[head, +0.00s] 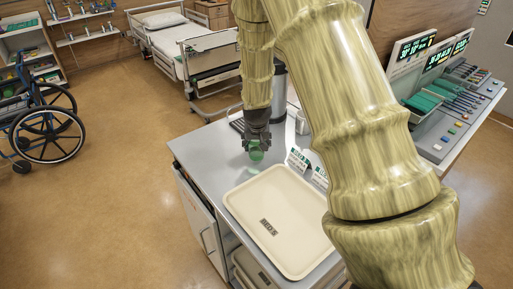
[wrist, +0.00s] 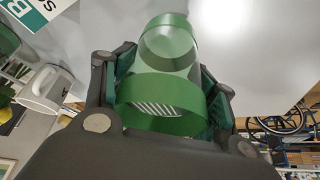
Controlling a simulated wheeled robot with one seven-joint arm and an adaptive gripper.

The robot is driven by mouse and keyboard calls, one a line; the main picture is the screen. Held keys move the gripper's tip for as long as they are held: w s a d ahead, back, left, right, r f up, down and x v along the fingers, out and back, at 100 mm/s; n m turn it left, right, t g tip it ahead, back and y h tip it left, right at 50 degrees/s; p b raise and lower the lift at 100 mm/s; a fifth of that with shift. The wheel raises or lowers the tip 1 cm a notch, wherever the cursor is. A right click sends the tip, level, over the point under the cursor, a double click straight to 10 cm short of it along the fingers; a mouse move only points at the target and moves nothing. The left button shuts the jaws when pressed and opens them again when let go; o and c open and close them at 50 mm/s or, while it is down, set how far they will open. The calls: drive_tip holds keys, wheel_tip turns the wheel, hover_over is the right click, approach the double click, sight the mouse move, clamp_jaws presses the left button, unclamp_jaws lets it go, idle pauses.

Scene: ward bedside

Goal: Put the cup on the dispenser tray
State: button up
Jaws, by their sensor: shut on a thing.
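The cup (wrist: 166,47) is clear with green bands at both ends. My gripper (head: 257,146) is shut on it, with the pads on either side of the cup in the wrist view. In the head view the cup (head: 256,154) shows as a small green shape under my gripper, over the grey counter; its height above the counter is hard to tell. A dark grey appliance (head: 279,88), which may be the dispenser, stands behind my arm and is mostly hidden. A dark flat edge (head: 237,124) at its foot may be its tray.
White and green cards (head: 298,160) stand right of the cup. A console (head: 455,100) is at right, a bed (head: 180,45) behind, a wheelchair (head: 42,125) at left.

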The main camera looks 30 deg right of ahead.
sight(256, 149)
drive_tip(key=shift+f+p, duration=0.65)
drive_tip(key=shift+f, duration=0.85)
drive_tip(key=o, duration=1.2)
drive_tip(key=shift+f, duration=0.1)
